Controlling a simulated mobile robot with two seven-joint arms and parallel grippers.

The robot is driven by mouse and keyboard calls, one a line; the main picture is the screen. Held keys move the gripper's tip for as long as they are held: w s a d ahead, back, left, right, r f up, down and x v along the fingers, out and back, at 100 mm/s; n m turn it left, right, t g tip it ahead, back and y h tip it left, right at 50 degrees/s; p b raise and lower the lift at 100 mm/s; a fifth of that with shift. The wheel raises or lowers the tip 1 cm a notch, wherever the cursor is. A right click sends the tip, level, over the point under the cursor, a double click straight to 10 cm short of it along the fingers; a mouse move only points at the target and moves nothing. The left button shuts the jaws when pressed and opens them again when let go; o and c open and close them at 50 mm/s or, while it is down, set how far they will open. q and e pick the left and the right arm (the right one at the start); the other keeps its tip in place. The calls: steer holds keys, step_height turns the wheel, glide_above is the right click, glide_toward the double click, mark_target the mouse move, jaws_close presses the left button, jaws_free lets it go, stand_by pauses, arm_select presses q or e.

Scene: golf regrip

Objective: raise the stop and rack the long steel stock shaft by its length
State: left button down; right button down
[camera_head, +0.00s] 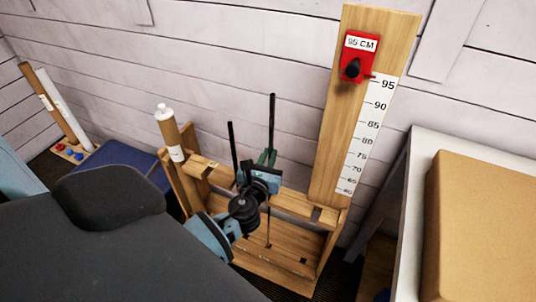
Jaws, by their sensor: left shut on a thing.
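The red stop (352,68) with a black knob sits high on the upright wooden board (333,120), its pointer just above the 95 mark. A label on it reads "95 CM". My left gripper (268,160) is over the wooden rack (290,203) and is shut on a thin dark shaft (271,118), which stands nearly upright. My arm hides part of this shaft, and I cannot tell whether its foot touches the rack floor. A second dark rod (232,145) stands to its left. I cannot tell which is steel. My right gripper is not in view.
A white-capped brown tube (168,128) stands at the rack's left end. A blue mat or box (120,155) and a wooden base with coloured buttons (73,152) lie farther left. A white table (410,215) with a cardboard box (480,225) stands close on the right.

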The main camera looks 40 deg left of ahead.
arm_select(q)
steer(key=shift+f, duration=0.2)
stand_by(0.4)
stand_by(0.3)
steer(key=c, duration=1.4)
jaws_free()
steer(key=shift+o, duration=0.2)
steer(key=v, duration=0.7)
steer(key=shift+s, duration=0.35)
steer(key=shift+d, duration=0.15)
